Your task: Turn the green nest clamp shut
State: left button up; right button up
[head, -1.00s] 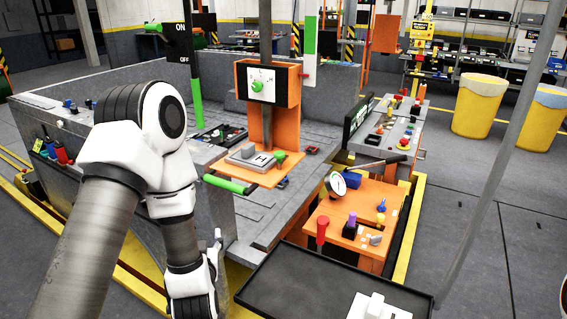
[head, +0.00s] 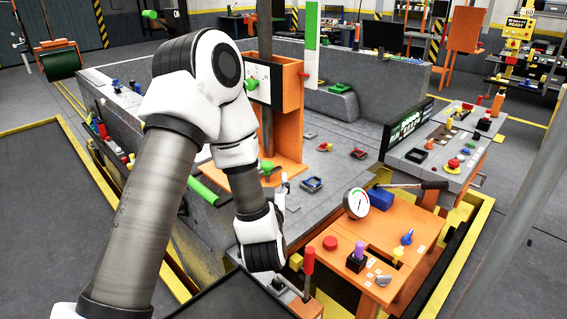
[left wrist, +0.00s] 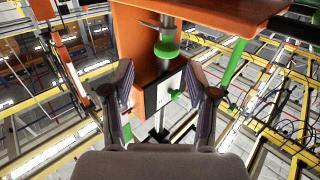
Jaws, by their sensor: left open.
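The green clamp (head: 266,168) shows as a small green handle low on the orange stand (head: 291,85), partly behind my left arm; I cannot tell how far it is turned. In the left wrist view a green knob (left wrist: 166,48) on a metal post, likely this clamp, sits by an orange plate (left wrist: 200,14), just beyond my fingertips. My left gripper (left wrist: 159,76) is open, with nothing between its fingers. In the head view the left gripper (head: 281,190) is mostly hidden by its wrist, close to the stand's lower part. My right gripper is not in view.
A white panel with a green dial (left wrist: 175,94) lies farther off between the fingers. A green bar (head: 203,191) sticks out left of my forearm. An orange table (head: 330,262) with a gauge (head: 356,203), a red-handled lever (head: 309,262) and knobs stands close on the right.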

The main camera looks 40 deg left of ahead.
aim_at(267, 166)
pick_arm(q)
jog(key=a, duration=0.2)
jog(key=w+a+p, duration=0.1)
jog(key=shift+a+r, duration=0.25)
jog(key=shift+r, duration=0.15)
jog(key=w, duration=0.2)
jog(key=shift+w+a+f+p, duration=0.25)
jog(key=shift+w+a+p, duration=0.1)
jog(key=shift+a, duration=0.05)
jog(key=shift+w+f, duration=0.1)
jog(key=shift+w, duration=0.25)
jog(key=shift+s, duration=0.2)
jog(key=shift+s+a, duration=0.15)
jog(key=c, duration=0.4)
grip_shut()
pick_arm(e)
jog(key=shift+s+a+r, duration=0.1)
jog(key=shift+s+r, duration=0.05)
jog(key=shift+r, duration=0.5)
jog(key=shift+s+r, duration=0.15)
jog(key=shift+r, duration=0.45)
